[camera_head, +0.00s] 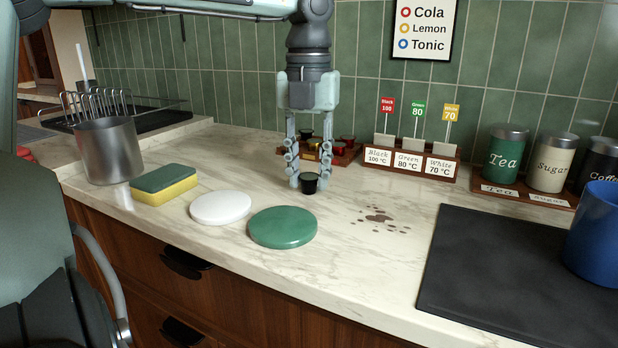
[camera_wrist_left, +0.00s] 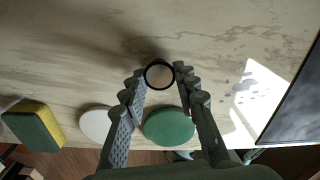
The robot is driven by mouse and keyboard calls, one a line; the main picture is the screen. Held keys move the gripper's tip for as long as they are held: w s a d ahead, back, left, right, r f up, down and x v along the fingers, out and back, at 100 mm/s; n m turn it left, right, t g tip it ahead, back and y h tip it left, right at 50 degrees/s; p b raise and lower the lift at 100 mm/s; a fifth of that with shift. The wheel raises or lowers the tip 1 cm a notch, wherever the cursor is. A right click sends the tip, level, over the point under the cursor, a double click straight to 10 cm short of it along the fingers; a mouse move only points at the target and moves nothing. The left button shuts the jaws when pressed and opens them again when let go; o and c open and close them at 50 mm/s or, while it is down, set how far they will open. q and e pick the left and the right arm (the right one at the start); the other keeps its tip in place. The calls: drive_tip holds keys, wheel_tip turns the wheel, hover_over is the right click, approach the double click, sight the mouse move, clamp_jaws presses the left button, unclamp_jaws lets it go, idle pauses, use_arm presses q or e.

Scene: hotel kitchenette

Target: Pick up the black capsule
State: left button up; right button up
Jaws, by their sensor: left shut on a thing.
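In the left wrist view the capsule (camera_wrist_left: 159,74) shows as a dark ring with a pale face at the tips of the left gripper (camera_wrist_left: 160,82). The capsule is at or just above the marble counter; I cannot tell if it touches. My right gripper is not in view.
A green disc (camera_head: 283,228) and a white disc (camera_head: 220,208) lie in front. A sponge (camera_head: 164,185) and metal pot (camera_head: 108,150) stand left. A wooden capsule holder (camera_head: 345,157) is behind the gripper. A brown spill (camera_head: 378,217), black mat (camera_head: 520,270) and blue mug (camera_head: 597,235) are right.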

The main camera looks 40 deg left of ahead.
sight(309, 177)
use_arm(q)
drive_tip(key=shift+r, duration=0.1)
wheel_tip(309, 177, up, 4)
drive_tip(key=shift+f, duration=0.1)
drive_tip(key=s+a+r, duration=0.6)
drive_tip(key=s+r, duration=0.1)
drive_tip(key=s, duration=0.2)
drive_tip(key=shift+s+a+b, duration=0.2)
drive_tip(key=shift+s+b, duration=0.2)
drive_tip(key=shift+b, duration=0.05)
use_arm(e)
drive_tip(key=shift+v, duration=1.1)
use_arm(q)
drive_tip(key=shift+s, duration=0.15)
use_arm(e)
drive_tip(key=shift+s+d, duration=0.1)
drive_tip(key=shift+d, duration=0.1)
